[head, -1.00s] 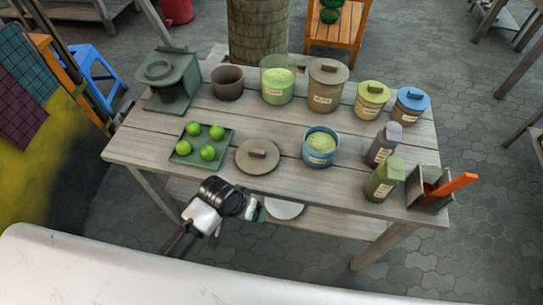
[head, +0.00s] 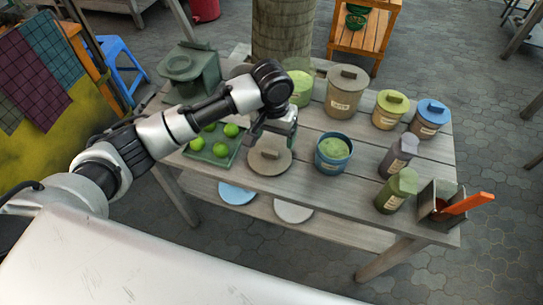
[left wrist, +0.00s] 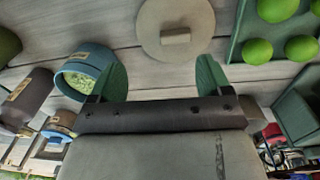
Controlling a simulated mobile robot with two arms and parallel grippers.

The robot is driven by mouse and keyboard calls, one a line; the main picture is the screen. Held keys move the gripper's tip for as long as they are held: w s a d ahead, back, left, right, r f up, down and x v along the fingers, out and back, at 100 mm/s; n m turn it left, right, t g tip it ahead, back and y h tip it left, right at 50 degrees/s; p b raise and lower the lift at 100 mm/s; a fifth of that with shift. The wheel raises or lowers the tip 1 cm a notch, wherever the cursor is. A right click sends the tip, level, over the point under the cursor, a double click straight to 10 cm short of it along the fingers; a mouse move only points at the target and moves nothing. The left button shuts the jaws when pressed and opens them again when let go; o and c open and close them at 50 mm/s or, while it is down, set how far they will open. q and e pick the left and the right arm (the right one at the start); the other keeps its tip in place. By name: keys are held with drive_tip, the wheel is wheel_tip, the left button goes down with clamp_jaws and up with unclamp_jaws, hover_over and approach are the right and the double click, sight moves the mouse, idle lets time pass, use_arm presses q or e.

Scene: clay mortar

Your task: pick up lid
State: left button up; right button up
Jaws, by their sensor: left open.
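A round taupe lid (head: 266,162) with a block-shaped handle lies flat on the table, between the green tray and the blue pot. It also shows in the left wrist view (left wrist: 163,42), beyond and between the fingertips, with its handle (left wrist: 176,36) visible. My left gripper (head: 277,134) hangs above the table by the lid's far side and hides part of its far edge. Its green fingers are apart and empty in the left wrist view (left wrist: 161,75). The lid is apart from the fingers there. My right gripper is not in view.
A green tray (head: 196,158) with green balls lies left of the lid. A blue pot (head: 332,166) with green contents stands right of it. Jars, bottles and an open box (head: 433,215) line the back and right. The front table strip is clear.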

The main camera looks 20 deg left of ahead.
sight(270, 152)
use_arm(q)
drive_tip(key=shift+n+y, duration=0.3)
drive_tip(key=shift+n, duration=0.1)
drive_tip(key=f, duration=0.3)
drive_tip(key=a+f, duration=0.1)
drive_tip(key=f, duration=0.2)
drive_tip(key=w+f, duration=0.1)
drive_tip(key=f, duration=0.1)
drive_tip(key=shift+a+f, duration=0.35)
drive_tip(key=shift+f, duration=0.05)
drive_tip(key=c, duration=1.1)
drive_tip(key=shift+o, duration=0.2)
drive_tip(key=shift+w+r, duration=0.1)
